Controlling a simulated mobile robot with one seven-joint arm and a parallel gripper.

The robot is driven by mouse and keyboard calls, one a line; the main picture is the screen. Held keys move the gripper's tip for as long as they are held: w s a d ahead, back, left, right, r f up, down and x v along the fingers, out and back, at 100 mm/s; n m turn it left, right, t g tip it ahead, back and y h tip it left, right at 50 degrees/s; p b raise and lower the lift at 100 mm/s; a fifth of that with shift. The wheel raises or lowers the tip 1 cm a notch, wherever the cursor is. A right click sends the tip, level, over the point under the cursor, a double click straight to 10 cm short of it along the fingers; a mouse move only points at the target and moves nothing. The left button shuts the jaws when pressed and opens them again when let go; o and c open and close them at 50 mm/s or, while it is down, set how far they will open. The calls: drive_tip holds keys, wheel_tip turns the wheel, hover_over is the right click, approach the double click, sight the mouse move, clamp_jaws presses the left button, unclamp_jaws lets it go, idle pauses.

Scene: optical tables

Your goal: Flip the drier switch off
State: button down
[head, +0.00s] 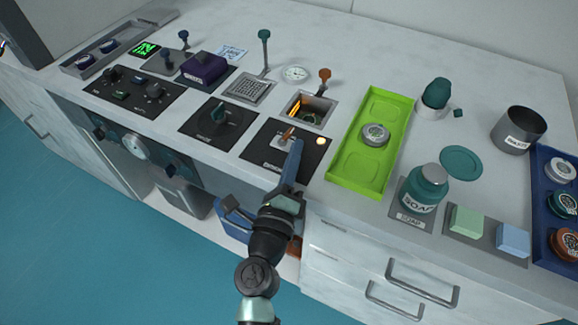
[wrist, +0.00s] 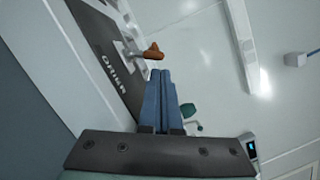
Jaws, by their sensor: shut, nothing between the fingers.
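The drier switch is a small orange-tipped lever (head: 288,133) on a black panel (head: 262,152) at the counter's front edge. A pale round lamp (head: 320,141) glows at the panel's right. In the wrist view the orange lever tip (wrist: 154,52) stands out from the panel marked DRIER (wrist: 108,62). My gripper (head: 297,145) is shut and empty, its blue fingers just right of the lever in the head view. In the wrist view the fingertips (wrist: 160,72) are close to the lever tip; I cannot tell whether they touch.
A square bin with a glowing orange strip (head: 308,108) lies behind the panel. A black knob panel (head: 218,122) is to the left. A lime green tray (head: 358,168) with a round tin is to the right. A soap bottle (head: 425,188) stands further right.

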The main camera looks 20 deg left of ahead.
drive_tip(key=shift+w+a+r, duration=0.1)
drive_tip(key=shift+w, duration=0.5)
drive_tip(key=shift+r, duration=0.1)
drive_tip(key=shift+r+n+p, duration=0.15)
drive_tip(key=shift+n+p, duration=0.15)
drive_tip(key=shift+p, duration=0.35)
drive_tip(key=shift+n+p, duration=0.3)
